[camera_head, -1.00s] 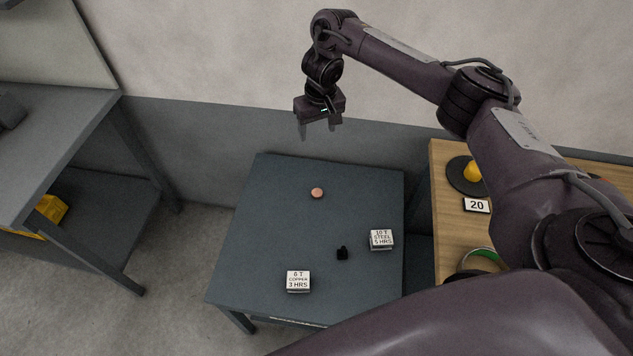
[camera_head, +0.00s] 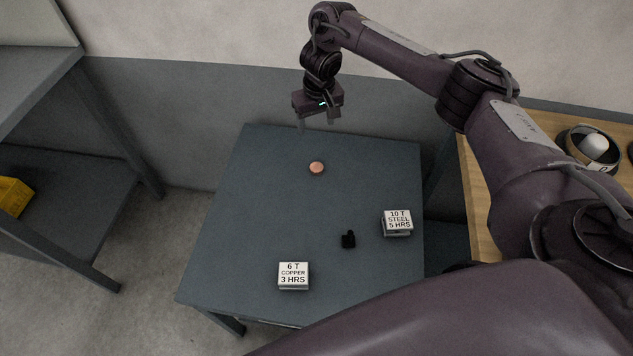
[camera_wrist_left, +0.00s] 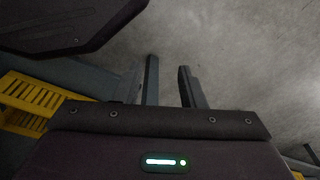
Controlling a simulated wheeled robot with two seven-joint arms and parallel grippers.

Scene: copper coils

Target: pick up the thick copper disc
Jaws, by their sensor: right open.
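The copper disc (camera_head: 317,168) lies flat on the dark grey table (camera_head: 270,220), towards its back edge. It is small, round and orange-brown. My right gripper (camera_head: 317,124) hangs above the back edge of the table, fingers down and apart, with nothing between them. In the picture it is just above the disc, apart from it. My left gripper shows only in the left wrist view (camera_wrist_left: 170,85), its fingers apart and empty over the grey floor.
Two labelled blocks, "6 T copper 3 hrs" (camera_head: 293,275) and "10 T steel 5 hrs" (camera_head: 397,222), and a small black object (camera_head: 348,239) are on the table. A wooden table (camera_head: 485,205) stands right, a grey bench (camera_head: 40,85) left.

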